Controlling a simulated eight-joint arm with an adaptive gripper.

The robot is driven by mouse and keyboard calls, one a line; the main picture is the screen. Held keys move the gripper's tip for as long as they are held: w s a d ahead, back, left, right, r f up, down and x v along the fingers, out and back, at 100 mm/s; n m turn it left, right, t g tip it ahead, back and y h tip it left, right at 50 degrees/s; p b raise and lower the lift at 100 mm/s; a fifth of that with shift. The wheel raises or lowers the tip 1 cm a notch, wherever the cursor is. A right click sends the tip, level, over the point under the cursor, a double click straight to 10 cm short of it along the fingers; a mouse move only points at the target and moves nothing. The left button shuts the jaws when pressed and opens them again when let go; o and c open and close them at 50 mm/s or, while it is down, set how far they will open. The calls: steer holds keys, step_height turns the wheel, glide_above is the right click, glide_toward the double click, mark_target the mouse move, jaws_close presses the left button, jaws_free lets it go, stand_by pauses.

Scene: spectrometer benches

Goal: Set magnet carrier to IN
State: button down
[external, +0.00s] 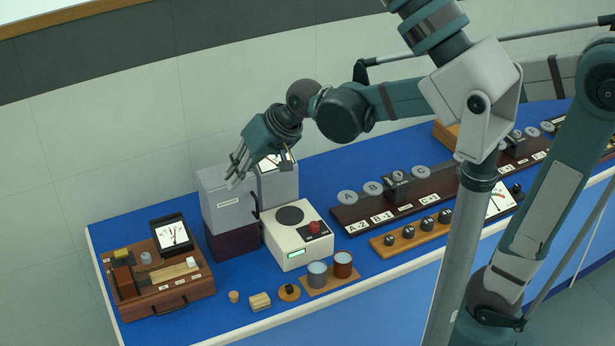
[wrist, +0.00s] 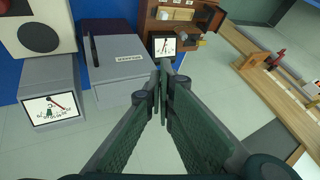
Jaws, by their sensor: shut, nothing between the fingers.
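No label that I can read says magnet carrier or IN, so I cannot tell which part it is. A wooden case (external: 170,300) stands at the left end of the bench, with a dial meter (external: 173,235), small blocks, a pale bar (external: 179,271) and small white labels. It shows at the top of the wrist view (wrist: 207,14), with its meter (wrist: 165,45). My gripper (external: 236,172) is shut and empty, just above a grey labelled box (external: 228,205). In the wrist view its fingertips (wrist: 164,72) are together, beside that box (wrist: 122,88).
A second grey box (external: 280,188) with a meter stands beside the first. A cream unit (external: 297,245) with a dark disc and red knob is in front. Two cups (external: 317,274) (external: 343,264) stand near the front edge. Dark labelled racks (external: 380,212) fill the right.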

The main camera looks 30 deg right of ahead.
step_height(320, 180, down, 16)
steer(key=a, duration=0.1)
steer(key=shift+r, duration=0.15)
steer(key=shift+a, duration=0.1)
stand_by(0.6)
steer(key=shift+w+a+f+b, duration=0.3)
steer(key=shift+w+a+f, duration=0.35)
steer(key=shift+a+f, duration=0.75)
steer(key=shift+w+a+f+b, duration=0.35)
steer(key=shift+w+a+f, duration=0.25)
steer(key=shift+a+f, duration=0.8)
steer(key=shift+w+a+f+b, duration=0.3)
steer(key=shift+w+a+f, duration=0.35)
steer(key=shift+a+f, duration=0.75)
steer(key=shift+a+r, duration=0.2)
steer(key=shift+a, duration=0.05)
